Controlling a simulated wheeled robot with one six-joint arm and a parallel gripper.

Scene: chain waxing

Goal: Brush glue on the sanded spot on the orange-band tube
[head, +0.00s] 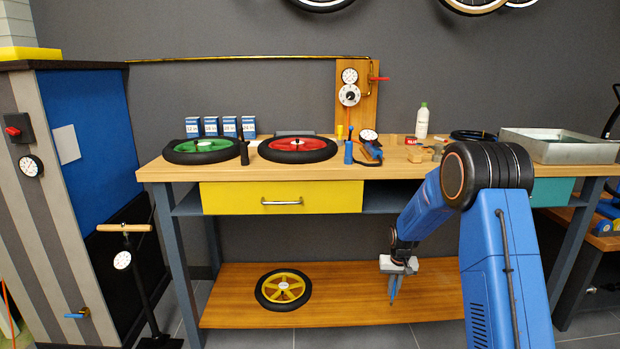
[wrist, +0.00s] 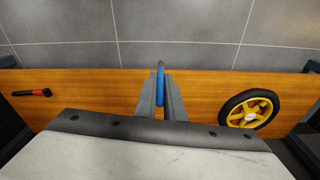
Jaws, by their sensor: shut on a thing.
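My gripper (head: 393,278) hangs low in front of the bench, over the lower shelf, pointing down. It is shut on a slim blue-handled tool with a small brownish tip, which looks like a brush (wrist: 160,88). The tool sticks out beyond the fingertips in the wrist view. A dark coiled tube (head: 472,135) lies on the bench top at the right, beside the metal tray. No orange band or sanded spot can be made out on it at this size, and my arm is in front of that part of the bench.
The lower shelf (head: 235,310) holds a yellow wheel (head: 283,290) and a red-and-black tool (wrist: 32,93). On the bench top (head: 400,170) stand green and red wheels, a white bottle (head: 422,120), small items and a metal tray (head: 560,150). A yellow drawer (head: 281,197) is closed.

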